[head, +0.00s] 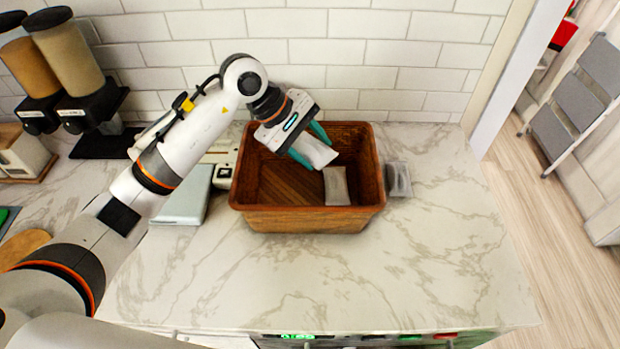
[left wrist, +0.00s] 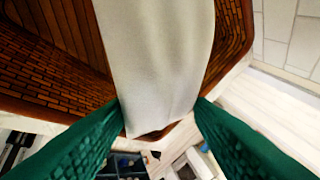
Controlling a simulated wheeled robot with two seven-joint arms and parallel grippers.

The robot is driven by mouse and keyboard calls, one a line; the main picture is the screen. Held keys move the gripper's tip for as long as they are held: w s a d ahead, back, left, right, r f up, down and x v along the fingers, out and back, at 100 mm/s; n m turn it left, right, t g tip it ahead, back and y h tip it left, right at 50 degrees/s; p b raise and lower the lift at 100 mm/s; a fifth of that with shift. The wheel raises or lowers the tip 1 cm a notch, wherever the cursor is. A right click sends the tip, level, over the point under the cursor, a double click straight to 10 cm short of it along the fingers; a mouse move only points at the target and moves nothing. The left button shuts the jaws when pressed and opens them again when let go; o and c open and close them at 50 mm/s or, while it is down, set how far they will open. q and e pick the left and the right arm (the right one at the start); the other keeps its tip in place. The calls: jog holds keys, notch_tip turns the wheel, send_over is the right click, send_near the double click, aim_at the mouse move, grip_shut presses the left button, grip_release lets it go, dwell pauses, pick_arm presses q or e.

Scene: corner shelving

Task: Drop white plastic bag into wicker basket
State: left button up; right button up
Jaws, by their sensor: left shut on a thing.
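The wicker basket (head: 300,218) is a brown rectangular basket on the marble counter, near the tiled wall. My left gripper (head: 311,146) is over the basket's opening, its green fingers shut on a white plastic bag (head: 314,152). In the left wrist view the white bag (left wrist: 160,65) hangs between the two green fingertips, with the basket's woven wall (left wrist: 60,75) behind it. Another pale packet (head: 336,186) lies inside the basket at the right. Whether the held bag touches the basket's inside cannot be told. My right gripper is not in view.
A grey packet (head: 398,180) lies on the counter just right of the basket. A pale flat box (head: 184,195) lies to its left. Two dispensers (head: 65,60) stand at the back left. The counter front (head: 330,285) is clear. A step ladder (head: 580,100) stands at the right.

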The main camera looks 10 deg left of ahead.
pick_arm(q)
notch_tip(320, 180, down, 3)
jog(key=shift+s+f+b, duration=0.15)
jog(key=shift+f+b, duration=0.05)
jog(key=shift+b, duration=0.2)
jog(key=shift+f, duration=0.7)
jog(key=o, duration=1)
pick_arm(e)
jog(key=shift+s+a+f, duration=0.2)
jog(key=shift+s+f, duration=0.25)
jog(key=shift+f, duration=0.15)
pick_arm(q)
jog(key=shift+a+r, duration=0.1)
